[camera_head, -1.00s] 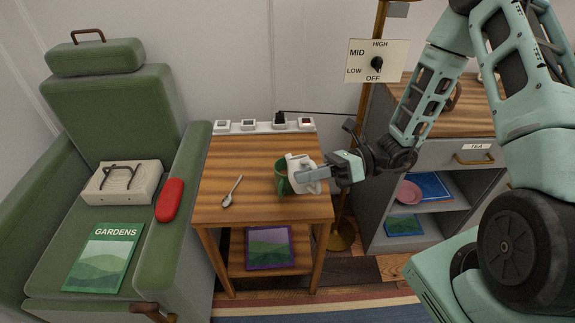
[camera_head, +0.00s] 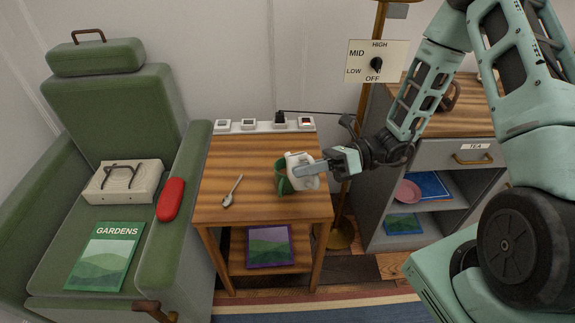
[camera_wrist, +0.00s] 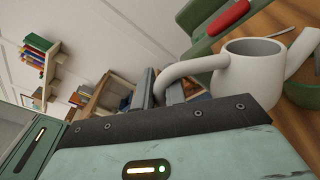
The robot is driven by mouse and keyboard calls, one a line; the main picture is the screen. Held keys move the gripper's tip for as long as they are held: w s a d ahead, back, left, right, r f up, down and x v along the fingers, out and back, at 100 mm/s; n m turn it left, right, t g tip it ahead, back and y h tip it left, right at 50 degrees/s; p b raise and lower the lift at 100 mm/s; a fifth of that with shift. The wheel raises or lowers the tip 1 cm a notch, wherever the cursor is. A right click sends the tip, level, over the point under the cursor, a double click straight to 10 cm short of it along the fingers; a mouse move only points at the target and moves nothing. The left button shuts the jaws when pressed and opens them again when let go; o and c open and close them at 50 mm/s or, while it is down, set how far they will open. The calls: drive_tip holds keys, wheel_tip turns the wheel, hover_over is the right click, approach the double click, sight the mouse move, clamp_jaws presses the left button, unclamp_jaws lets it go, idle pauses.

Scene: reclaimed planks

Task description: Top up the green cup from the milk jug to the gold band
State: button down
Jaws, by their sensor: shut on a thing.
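The white milk jug (camera_head: 299,160) is in my gripper (camera_head: 317,169), above the right part of the small wooden table. My gripper is shut on the jug's handle, which shows in the wrist view between the fingers (camera_wrist: 163,88). The jug's body (camera_wrist: 247,78) and spout are to the right in that view. The green cup (camera_head: 282,183) stands on the table just left of and below the jug, partly hidden by it. Part of the cup (camera_wrist: 306,94) shows below the spout in the wrist view. The gold band and the milk levels cannot be seen.
A spoon (camera_head: 233,191) lies on the table (camera_head: 232,155), left of the cup. A socket strip (camera_head: 264,126) runs along its back edge. A green armchair (camera_head: 105,110) is left; a lamp pole (camera_head: 371,75) and grey cabinet (camera_head: 440,152) are right. The table's left half is mostly clear.

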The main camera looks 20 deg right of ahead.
drive_tip(key=shift+r, duration=0.1)
drive_tip(key=s+f+n+y+b, duration=0.1)
drive_tip(key=s+f+n+b, duration=0.65)
drive_tip(key=f+b, duration=0.45)
wheel_tip(320, 180, up, 7)
drive_tip(key=p, duration=0.6)
drive_tip(key=shift+s+m+t+p, duration=0.35)
drive_tip(key=shift+s+t+p, duration=0.05)
drive_tip(key=shift+s, duration=0.05)
drive_tip(key=shift+d, duration=0.1)
drive_tip(key=w+d+r+m+t+h+p, duration=0.3)
drive_tip(key=w+d+m+t+h+p, duration=0.15)
drive_tip(key=w+m+t+p, duration=0.45)
drive_tip(key=w+d+f+m+t+h+p, duration=0.2)
drive_tip(key=d+m+t+h, duration=0.4)
drive_tip(key=h, duration=0.7)
drive_tip(key=shift+d+f+m+p, duration=0.45)
drive_tip(key=shift+f+m, duration=0.15)
drive_tip(key=shift+f, duration=0.3)
